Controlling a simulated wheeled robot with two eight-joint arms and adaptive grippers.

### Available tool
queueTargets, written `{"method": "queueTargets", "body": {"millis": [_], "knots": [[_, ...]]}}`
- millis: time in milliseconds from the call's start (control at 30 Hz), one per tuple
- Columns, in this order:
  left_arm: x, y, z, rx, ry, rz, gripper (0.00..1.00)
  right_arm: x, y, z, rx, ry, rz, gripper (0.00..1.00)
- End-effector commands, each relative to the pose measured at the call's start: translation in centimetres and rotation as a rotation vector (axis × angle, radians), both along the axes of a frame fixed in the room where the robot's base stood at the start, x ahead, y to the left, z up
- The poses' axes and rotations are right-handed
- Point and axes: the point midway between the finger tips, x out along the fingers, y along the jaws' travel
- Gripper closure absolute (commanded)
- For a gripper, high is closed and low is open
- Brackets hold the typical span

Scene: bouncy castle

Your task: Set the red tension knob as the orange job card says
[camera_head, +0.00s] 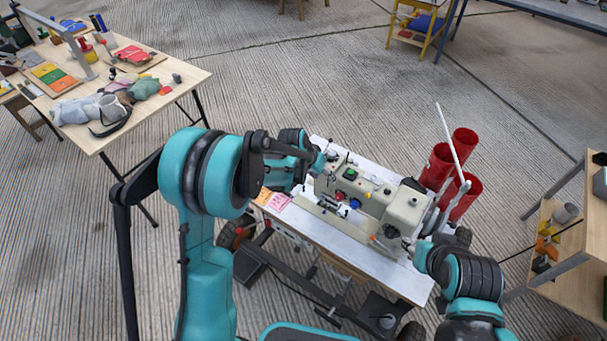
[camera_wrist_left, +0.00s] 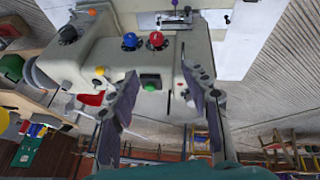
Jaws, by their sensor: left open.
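A cream sewing machine (camera_head: 370,203) stands on a white-topped table. Its red knob (camera_head: 339,196) sits on the front face beside a blue knob (camera_head: 355,203). In the left wrist view the red knob (camera_wrist_left: 156,40) is at the top, right of the blue one (camera_wrist_left: 130,41). An orange card (camera_head: 264,195) lies at the table's left end next to a pink card (camera_head: 279,201); their writing is too small to read. My left gripper (camera_wrist_left: 165,98) is open and empty by the machine head, apart from the red knob. My right gripper (camera_head: 418,255) is near the machine's right end, its fingers unclear.
Red thread cones (camera_head: 463,195) and a white rod stand behind the machine's right end. A green button (camera_head: 350,174) is on the machine. A cluttered wooden table (camera_head: 185,75) is at the left, a shelf (camera_head: 570,245) at the right. The floor between is mostly clear.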

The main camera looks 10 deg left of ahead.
Motion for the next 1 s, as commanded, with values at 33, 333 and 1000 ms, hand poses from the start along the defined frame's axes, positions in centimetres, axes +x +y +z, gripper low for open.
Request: {"method": "queueTargets", "body": {"millis": [33, 333, 1000], "knots": [[-0.6, 0.3, 0.9, 0.006, -0.004, 0.008, 0.53, 0.0, 0.0, -0.1, 0.000, 0.000, 0.000, 0.60], [-3.7, 1.9, 5.8, 0.035, -0.034, 0.062, 0.53, 0.0, 0.0, -0.5, 0.000, 0.000, 0.000, 0.60], [-9.4, 4.3, 11.0, 0.073, -0.082, 0.139, 0.53, 0.0, 0.0, -1.0, 0.000, 0.000, 0.000, 0.60]]}}
